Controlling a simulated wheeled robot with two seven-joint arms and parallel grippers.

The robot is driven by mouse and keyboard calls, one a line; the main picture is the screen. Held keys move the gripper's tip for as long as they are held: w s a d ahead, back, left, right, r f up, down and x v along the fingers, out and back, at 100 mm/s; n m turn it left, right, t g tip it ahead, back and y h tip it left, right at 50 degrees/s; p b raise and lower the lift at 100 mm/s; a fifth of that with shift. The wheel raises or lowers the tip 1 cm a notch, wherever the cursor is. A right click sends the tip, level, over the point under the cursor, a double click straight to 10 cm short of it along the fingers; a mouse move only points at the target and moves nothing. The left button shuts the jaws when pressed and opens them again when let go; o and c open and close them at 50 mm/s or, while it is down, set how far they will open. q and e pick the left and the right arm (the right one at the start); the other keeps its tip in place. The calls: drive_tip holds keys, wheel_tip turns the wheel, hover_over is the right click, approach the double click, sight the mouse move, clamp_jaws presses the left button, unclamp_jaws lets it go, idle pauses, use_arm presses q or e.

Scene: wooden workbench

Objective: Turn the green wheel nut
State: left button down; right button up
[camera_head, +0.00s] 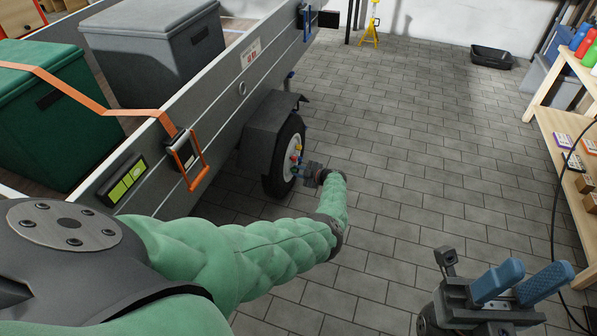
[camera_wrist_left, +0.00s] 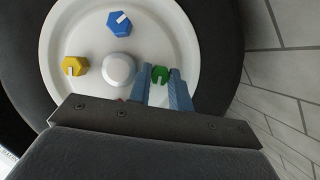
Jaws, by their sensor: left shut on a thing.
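The white wheel (camera_wrist_left: 115,35) of the trailer carries coloured nuts around a grey hub cap (camera_wrist_left: 119,69). In the left wrist view the green wheel nut (camera_wrist_left: 160,74) sits on the wheel, right of the cap, between the blue fingers of my left gripper (camera_wrist_left: 162,78). The gripper is shut on it. A white mark shows on the nut's face. In the head view my left gripper (camera_head: 305,173) is at the wheel's outer side, and I cannot make out the green nut there. My right gripper (camera_head: 520,283) is open and empty at the lower right, away from the wheel.
A blue nut (camera_wrist_left: 119,22) and a yellow nut (camera_wrist_left: 75,66) sit on the wheel; a red one is mostly hidden behind the gripper. The fender (camera_head: 262,128) overhangs the tyre. Wooden shelves (camera_head: 555,140) stand at right. The paved floor (camera_head: 420,150) between is clear.

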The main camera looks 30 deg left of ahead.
use_arm(q)
drive_tip(key=shift+d, duration=0.1)
drive_tip(key=c, duration=1.3)
unclamp_jaws()
drive_tip(key=p+v, duration=0.2)
drive_tip(key=v, duration=0.5)
drive_tip(key=shift+d, duration=0.35)
